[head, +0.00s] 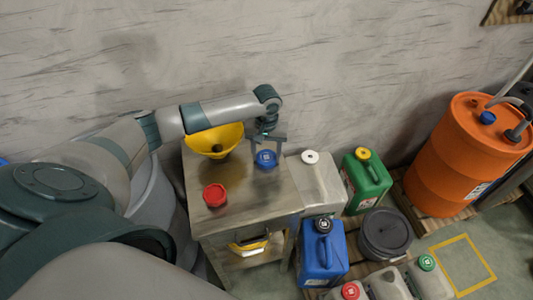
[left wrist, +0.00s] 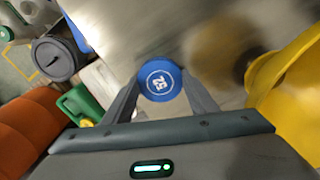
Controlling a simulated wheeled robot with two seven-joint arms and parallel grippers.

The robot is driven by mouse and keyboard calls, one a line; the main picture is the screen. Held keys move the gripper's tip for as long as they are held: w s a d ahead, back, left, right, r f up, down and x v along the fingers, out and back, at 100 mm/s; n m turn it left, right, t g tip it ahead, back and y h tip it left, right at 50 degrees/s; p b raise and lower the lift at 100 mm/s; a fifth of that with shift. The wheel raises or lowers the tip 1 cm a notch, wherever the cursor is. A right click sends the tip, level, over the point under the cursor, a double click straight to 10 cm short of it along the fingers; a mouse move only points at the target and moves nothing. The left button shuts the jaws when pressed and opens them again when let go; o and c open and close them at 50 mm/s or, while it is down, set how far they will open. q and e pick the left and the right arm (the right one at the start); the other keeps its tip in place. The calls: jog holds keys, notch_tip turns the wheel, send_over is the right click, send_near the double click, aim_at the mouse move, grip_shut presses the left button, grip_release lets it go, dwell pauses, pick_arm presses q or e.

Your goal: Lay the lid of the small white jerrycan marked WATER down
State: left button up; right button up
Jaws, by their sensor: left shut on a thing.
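My left gripper (head: 267,143) is over the right part of the steel table (head: 240,215), pointing down. It is shut on a blue lid (head: 266,159). In the left wrist view the round blue lid (left wrist: 159,81), with a white mark on top, sits between the two fingertips (left wrist: 160,95). I cannot tell whether the lid touches the tabletop. Small pale jerrycans stand at the bottom right; the middle one (head: 388,286) shows no coloured cap. Their labels are too small to read, so I cannot tell which is marked WATER. My right gripper is not in view.
On the table, a yellow funnel (head: 214,140) stands at the back left and a red lid (head: 214,195) lies at the front left. A larger white-capped can (head: 318,185), a green can (head: 366,183) and a blue can (head: 320,258) stand to its right. The front right tabletop is clear.

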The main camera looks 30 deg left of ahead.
aim_at(267, 157)
pick_arm(q)
jog(key=shift+f, duration=0.1)
jog(key=o, duration=1.2)
notch_tip(267, 157, up, 12)
jog(key=shift+r+b, duration=0.15)
jog(key=shift+b, duration=0.75)
